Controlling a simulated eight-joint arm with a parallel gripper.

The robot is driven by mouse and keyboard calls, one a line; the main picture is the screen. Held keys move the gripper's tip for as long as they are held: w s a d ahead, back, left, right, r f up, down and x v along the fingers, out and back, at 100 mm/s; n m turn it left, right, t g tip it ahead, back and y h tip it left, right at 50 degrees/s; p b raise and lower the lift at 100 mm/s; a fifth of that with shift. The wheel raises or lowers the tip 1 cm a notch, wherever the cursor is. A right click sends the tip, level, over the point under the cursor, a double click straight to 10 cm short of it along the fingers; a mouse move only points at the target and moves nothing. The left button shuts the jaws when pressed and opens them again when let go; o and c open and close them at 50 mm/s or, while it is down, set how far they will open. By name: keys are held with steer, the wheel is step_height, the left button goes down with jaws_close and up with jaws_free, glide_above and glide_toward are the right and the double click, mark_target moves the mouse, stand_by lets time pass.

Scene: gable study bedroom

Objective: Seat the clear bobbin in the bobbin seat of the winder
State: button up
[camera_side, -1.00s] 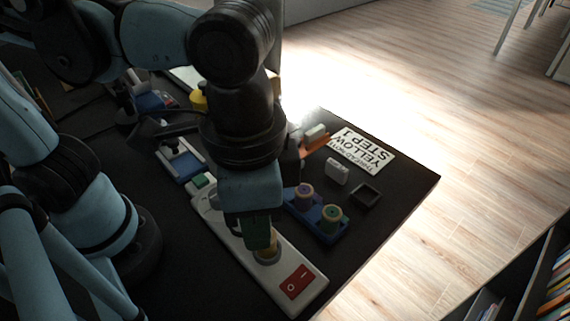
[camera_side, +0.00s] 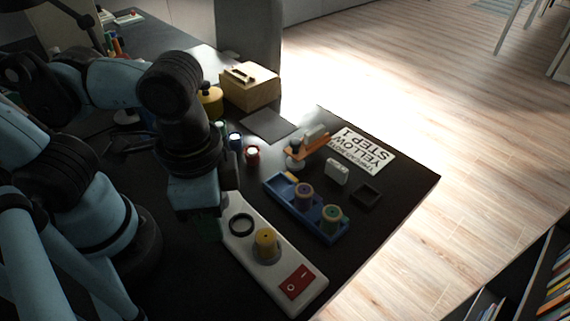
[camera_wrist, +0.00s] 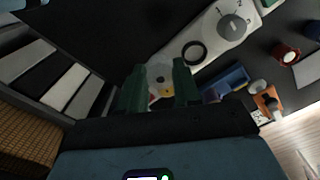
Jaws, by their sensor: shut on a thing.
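The winder is a long white base (camera_side: 238,206) with a black ring (camera_side: 241,224), a yellow spool (camera_side: 266,242) on a grey disc, and a red switch (camera_side: 295,282). In the wrist view the winder (camera_wrist: 205,34) is at upper right, with its black ring (camera_wrist: 194,53) and grey disc (camera_wrist: 232,27). My gripper (camera_wrist: 160,88) has green fingers shut on the clear bobbin (camera_wrist: 158,71), a pale see-through disc with a centre hole. In the side view my gripper (camera_side: 207,228) is left of the winder, over dark table; the bobbin is hidden there.
A blue rack (camera_side: 283,197) with two spools stands right of the winder. Behind it are an orange clamp-like piece (camera_side: 309,149), a red spool (camera_side: 252,156) and a tan box (camera_side: 250,87). A white block (camera_side: 336,172), black dish (camera_side: 366,195) and a sign card (camera_side: 361,149) lie farther right.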

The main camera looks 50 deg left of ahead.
steer(key=w+a+f, duration=0.1)
steer(key=w, duration=0.1)
steer(key=w+a+f, duration=0.2)
steer(key=w+f, duration=0.1)
steer(key=shift+w+a, duration=0.1)
steer(key=shift+w, duration=0.25)
steer(key=shift+f, duration=1.95)
steer(key=shift+f, duration=0.15)
steer(key=o, duration=1)
steer(key=shift+o, duration=0.2)
steer(key=shift+r, duration=6.05)
steer(key=w+a+f+n+t, duration=0.1)
steer(key=w+a+n+t, duration=0.5)
steer(key=w+a, duration=0.3)
steer(key=shift+w+a+f+n+t, duration=0.25)
steer(key=shift+w+a+n+t, duration=0.25)
steer(key=shift+a, duration=0.7)
